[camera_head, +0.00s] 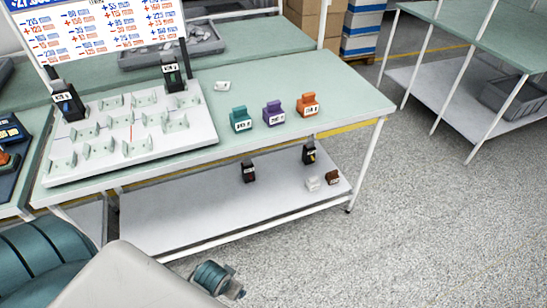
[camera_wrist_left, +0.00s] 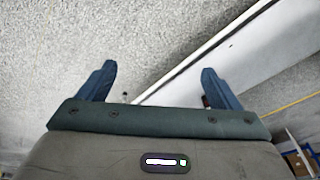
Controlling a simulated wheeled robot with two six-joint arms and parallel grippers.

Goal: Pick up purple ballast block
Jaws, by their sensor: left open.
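The purple ballast block (camera_head: 272,116) stands upright on the green table top near its front edge, with a pale label on its front. A teal block (camera_head: 240,121) stands to its left and an orange block (camera_head: 307,108) to its right, each apart from it. My left gripper (camera_wrist_left: 158,70) is open and empty in the wrist view, its two blue fingers wide apart over the grey floor and a white edge. In the head view my left wrist shows low at the bottom, in front of the table and well away from the purple block. My right gripper is not in view.
A white rack (camera_head: 130,150) with green holders and two dark breakers fills the table's left side. A small white piece (camera_head: 222,86) lies behind the blocks. The lower shelf (camera_head: 205,208) holds several small items. Floor (camera_head: 430,220) to the right is clear.

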